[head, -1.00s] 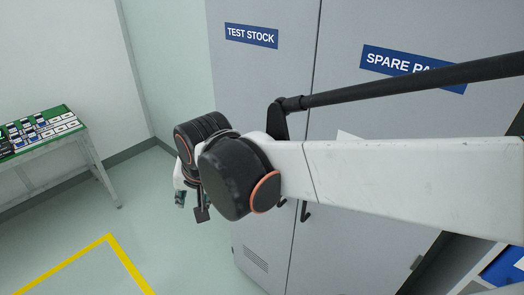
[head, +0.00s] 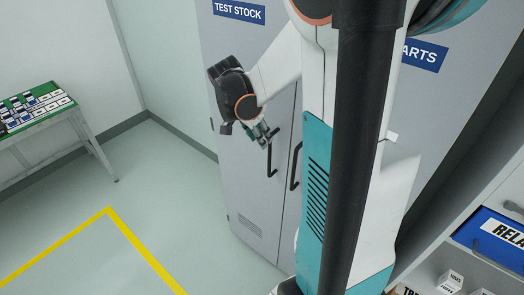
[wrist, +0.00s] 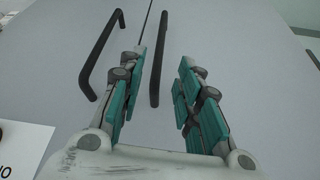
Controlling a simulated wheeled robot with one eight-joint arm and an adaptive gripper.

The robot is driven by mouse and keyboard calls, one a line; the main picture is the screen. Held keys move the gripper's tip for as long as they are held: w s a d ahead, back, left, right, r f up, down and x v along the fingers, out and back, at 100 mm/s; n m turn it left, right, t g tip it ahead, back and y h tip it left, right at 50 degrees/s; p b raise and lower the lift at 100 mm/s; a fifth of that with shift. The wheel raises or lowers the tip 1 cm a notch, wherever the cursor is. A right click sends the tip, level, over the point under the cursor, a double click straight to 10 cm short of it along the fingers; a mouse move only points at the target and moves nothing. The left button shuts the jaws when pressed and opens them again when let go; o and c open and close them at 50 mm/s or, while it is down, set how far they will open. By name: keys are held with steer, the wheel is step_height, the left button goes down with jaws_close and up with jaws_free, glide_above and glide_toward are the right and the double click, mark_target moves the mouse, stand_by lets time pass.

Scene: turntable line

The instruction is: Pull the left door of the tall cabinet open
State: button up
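The tall grey cabinet's left door (head: 236,60), marked TEST STOCK, looks shut. Its black bar handle (head: 272,156) runs near the seam; I take the right-hand bar (wrist: 161,35) in the wrist view as this handle. My gripper (head: 266,139) is at this handle's upper end in the head view. In the wrist view my gripper (wrist: 164,60) is open, its teal-padded fingers apart, with that bar running between or just beyond them. I cannot tell whether they touch it.
The right door's handle (head: 296,167) is close beside, also seen in the wrist view (wrist: 98,57). A shelf with a blue bin (head: 497,238) stands at the right. A table (head: 45,120) stands at the far left. Floor before the left door is clear.

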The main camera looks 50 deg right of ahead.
steer(key=b+x, duration=0.2)
steer(key=x, duration=0.9)
steer(key=shift+f, duration=0.25)
jaws_close()
